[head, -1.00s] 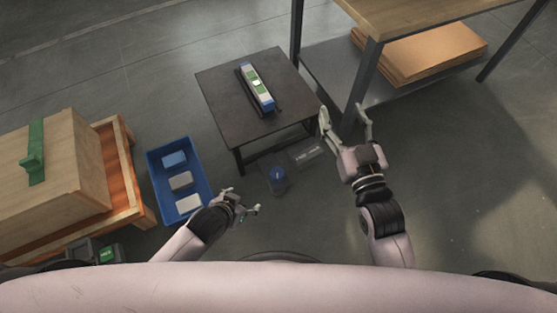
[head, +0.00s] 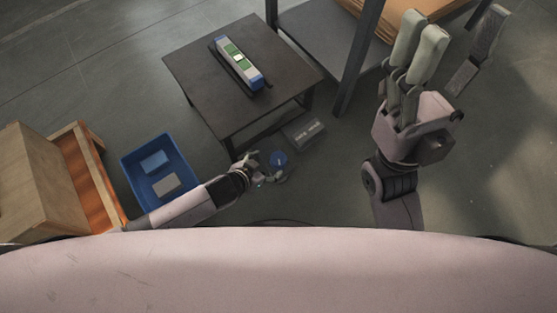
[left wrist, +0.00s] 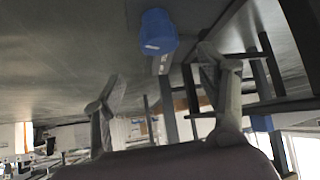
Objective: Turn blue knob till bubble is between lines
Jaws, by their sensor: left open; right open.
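The blue knob (head: 278,158) is low in front of the small dark table in the head view. It also shows at the top of the left wrist view (left wrist: 158,30), with a white mark on it. My left gripper (head: 270,174) is open right beside the knob; in the left wrist view its fingers (left wrist: 160,75) are apart, with the knob beyond the gap. A spirit level (head: 238,60) with white, green and blue parts lies on the table (head: 195,75). Its bubble and lines are too small to tell. My right gripper (head: 455,35) is open and empty at the right.
A grey box (head: 303,131) sits close behind the knob. A blue crate (head: 131,172) with blocks stands at the left, beside a wooden cabinet (head: 35,185). A shelf unit (head: 352,72) stands behind. The floor at the right is clear.

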